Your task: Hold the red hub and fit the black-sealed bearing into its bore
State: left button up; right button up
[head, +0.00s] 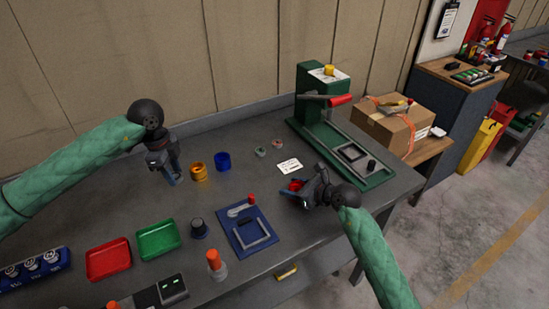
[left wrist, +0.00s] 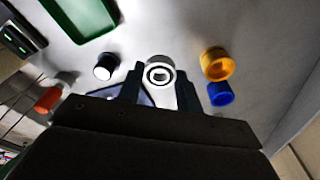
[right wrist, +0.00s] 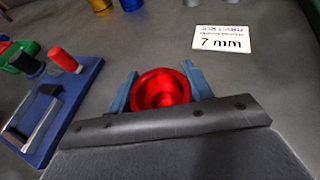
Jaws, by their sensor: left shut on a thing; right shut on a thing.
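My right gripper (head: 290,188) is shut on the red hub (head: 297,185) above the table's right part. In the right wrist view the red hub (right wrist: 160,91) sits between the two fingers (right wrist: 160,88), its round bore facing the camera and no bearing in it. My left gripper (head: 172,178) is over the table's left part, well apart from the hub. In the left wrist view its fingers (left wrist: 160,80) are shut on a bearing (left wrist: 160,74) with a pale metal ring and a dark ring inside. The head view does not clearly show this bearing.
A gold hub (head: 198,173) and a blue hub (head: 223,161) stand near my left gripper. Two small rings (head: 261,152) and a 7 mm job card (head: 289,166) lie mid-table. A blue fixture (head: 233,237), red tray (head: 108,260), green tray (head: 157,240) and green press (head: 318,108) stand around.

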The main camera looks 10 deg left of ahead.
pick_arm(q)
jog(key=w+d+r, duration=0.3)
jog(key=d+r, duration=0.1)
jog(key=r, duration=0.1)
pick_arm(e)
jog(key=shift+f, duration=0.2)
pick_arm(q)
notch_tip(320, 180, up, 3)
jog(key=m, duration=0.6)
send_over(298, 188)
jog(key=shift+w+a+f+m+g, duration=0.15)
jog(key=shift+f+m, duration=0.2)
jog(key=shift+f, duration=1.85)
jog(key=shift+s+f+m+g, duration=0.1)
jog(key=shift+f+m, duration=0.3)
jog(key=shift+f, duration=1.75)
jog(key=shift+w+a+f+m+g, duration=0.15)
jog(key=shift+f+m, duration=0.2)
jog(key=shift+f, duration=1.85)
jog(key=shift+s+f, duration=0.15)
jog(key=shift+f, duration=0.3)
pick_arm(e)
jog(key=shift+s, duration=0.1)
